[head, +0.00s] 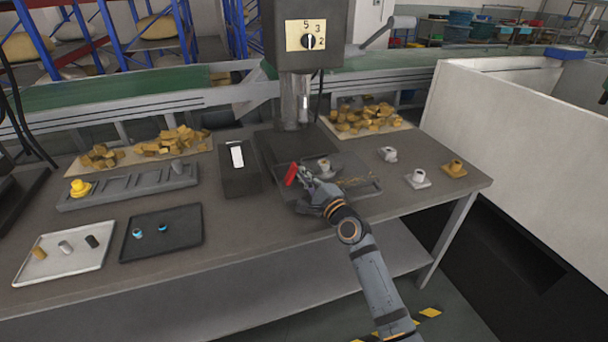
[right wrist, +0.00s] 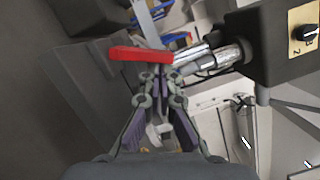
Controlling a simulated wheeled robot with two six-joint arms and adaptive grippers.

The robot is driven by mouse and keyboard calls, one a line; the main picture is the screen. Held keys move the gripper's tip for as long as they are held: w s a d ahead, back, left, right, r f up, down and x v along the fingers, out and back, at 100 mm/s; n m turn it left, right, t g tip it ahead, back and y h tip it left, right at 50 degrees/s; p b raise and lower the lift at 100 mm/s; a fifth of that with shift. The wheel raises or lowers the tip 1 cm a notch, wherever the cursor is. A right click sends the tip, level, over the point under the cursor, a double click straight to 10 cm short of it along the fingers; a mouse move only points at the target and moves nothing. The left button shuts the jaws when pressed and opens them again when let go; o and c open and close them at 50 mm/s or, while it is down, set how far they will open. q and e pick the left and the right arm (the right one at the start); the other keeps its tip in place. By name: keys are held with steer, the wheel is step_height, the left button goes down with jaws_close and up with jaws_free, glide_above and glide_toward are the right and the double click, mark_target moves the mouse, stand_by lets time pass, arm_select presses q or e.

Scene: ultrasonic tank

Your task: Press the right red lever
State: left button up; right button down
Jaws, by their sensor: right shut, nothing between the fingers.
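One red lever (head: 291,174) shows beside the base of the press, at the near side of the table's middle. In the right wrist view the red lever (right wrist: 141,54) lies crosswise just beyond my fingertips. My right gripper (head: 303,172) is shut and empty, right next to the lever; it also shows in the right wrist view (right wrist: 160,74). I cannot tell whether the fingertips touch the lever. The gripper partly hides the lever's surroundings. My left gripper is not in view.
The grey press (head: 297,100) with a numbered dial stands behind the lever. A dark box with a white switch (head: 237,156) is on its left. Small blocks (head: 420,178) stand to the right. A black tray (head: 190,240) and a white tray (head: 70,262) lie at the left.

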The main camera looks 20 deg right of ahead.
steer(key=shift+r, duration=0.15)
steer(key=shift+a+r+n+g+p, duration=0.2)
steer(key=shift+a+r+n+p, duration=0.1)
steer(key=shift+n+p, duration=0.45)
steer(key=shift+a+r+n+g+p, duration=0.2)
steer(key=shift+r+n+p, duration=0.1)
steer(key=shift+n+p, duration=0.45)
steer(key=n+p, duration=0.1)
steer(key=a+n+p, duration=0.1)
steer(key=n, duration=0.1)
steer(key=shift+a+r+n+g, duration=0.3)
steer(key=shift+r, duration=0.1)
steer(key=shift+f, duration=0.25)
